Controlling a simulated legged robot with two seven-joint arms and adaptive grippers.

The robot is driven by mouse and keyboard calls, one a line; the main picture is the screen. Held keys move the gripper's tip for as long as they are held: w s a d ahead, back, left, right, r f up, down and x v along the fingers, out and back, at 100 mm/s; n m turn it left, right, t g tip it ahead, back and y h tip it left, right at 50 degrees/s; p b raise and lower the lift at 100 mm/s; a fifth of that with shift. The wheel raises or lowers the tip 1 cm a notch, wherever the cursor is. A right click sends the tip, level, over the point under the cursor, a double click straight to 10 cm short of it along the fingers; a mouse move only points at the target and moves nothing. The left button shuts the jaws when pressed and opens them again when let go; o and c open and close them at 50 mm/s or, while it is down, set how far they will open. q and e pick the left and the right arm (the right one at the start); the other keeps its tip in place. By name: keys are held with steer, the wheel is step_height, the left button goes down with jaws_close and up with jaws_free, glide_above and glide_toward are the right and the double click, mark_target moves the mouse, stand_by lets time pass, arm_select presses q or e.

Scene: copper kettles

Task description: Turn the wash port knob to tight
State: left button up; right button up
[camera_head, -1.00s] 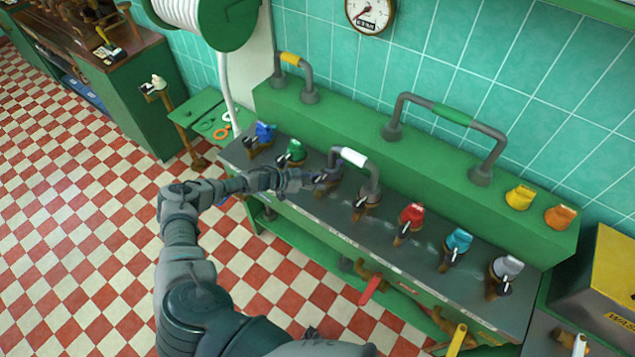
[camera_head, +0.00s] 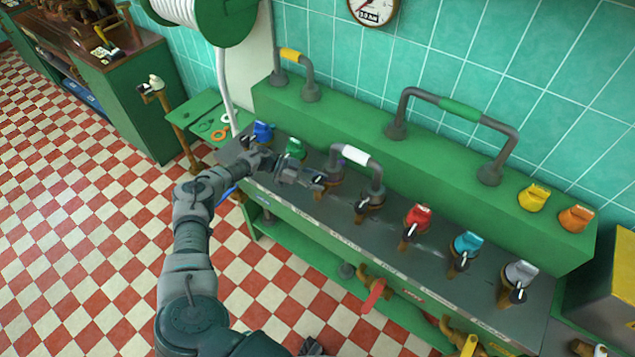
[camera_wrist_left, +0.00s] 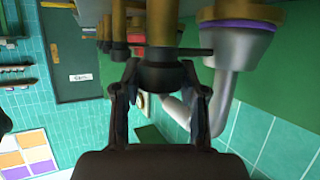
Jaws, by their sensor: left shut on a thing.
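My left gripper (camera_head: 316,184) is in the row of knobs on the bench's sloping dark panel (camera_head: 440,228). It is shut on a dark knob (camera_wrist_left: 165,78), the one between the green knob (camera_head: 297,147) and the knob below the white-gripped pipe (camera_head: 369,200). In the left wrist view my gripper's two fingers (camera_wrist_left: 163,85) close on the knob from both sides.
A grey pipe with a white grip (camera_head: 355,155) arches close beside my left gripper. Red (camera_head: 418,215), teal (camera_head: 466,243) and grey (camera_head: 520,272) knobs stand to the right, a blue knob (camera_head: 262,130) to the left. Red-and-white checked floor (camera_head: 80,210) lies open at left.

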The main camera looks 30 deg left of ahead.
arm_select(q)
steer(key=shift+a, duration=0.1)
stand_by(0.4)
steer(key=o, duration=1.2)
steer(key=shift+w+f, duration=0.1)
steer(key=shift+w, duration=0.05)
steer(key=shift+c, duration=0.2)
steer(key=v, duration=1.2)
steer(key=shift+a+f, duration=0.2)
